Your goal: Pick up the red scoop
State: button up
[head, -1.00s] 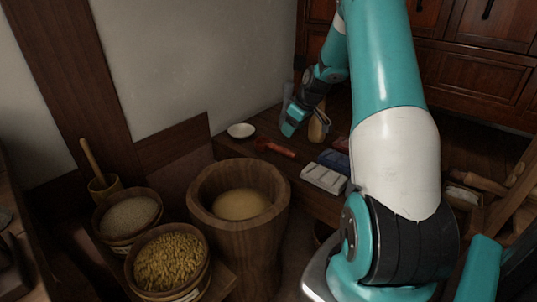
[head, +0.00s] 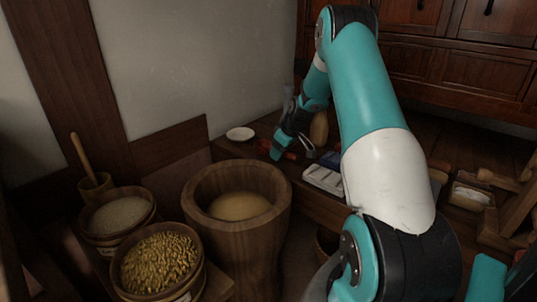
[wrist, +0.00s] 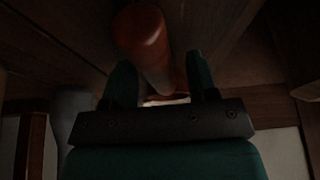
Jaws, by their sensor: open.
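The red scoop (head: 291,156) lies on the low wooden bench in the head view, partly hidden behind my gripper (head: 276,153). In the wrist view a rounded red handle of the scoop (wrist: 143,38) runs down between the two teal fingers of my gripper (wrist: 163,80). The fingers are open, one on each side of the handle. I cannot tell whether either finger touches it. The far end of the scoop is hidden behind the gripper body.
A white dish (head: 240,134) sits left of the gripper, a tan bottle (head: 319,128) behind it to the right. A pale divided tray (head: 324,179) lies to its right. A large wooden mortar (head: 274,208) stands in front, with grain tubs (head: 198,268) at its left.

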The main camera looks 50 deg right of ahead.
jog(key=shift+f, duration=0.2)
dwell(0.6)
grip_shut()
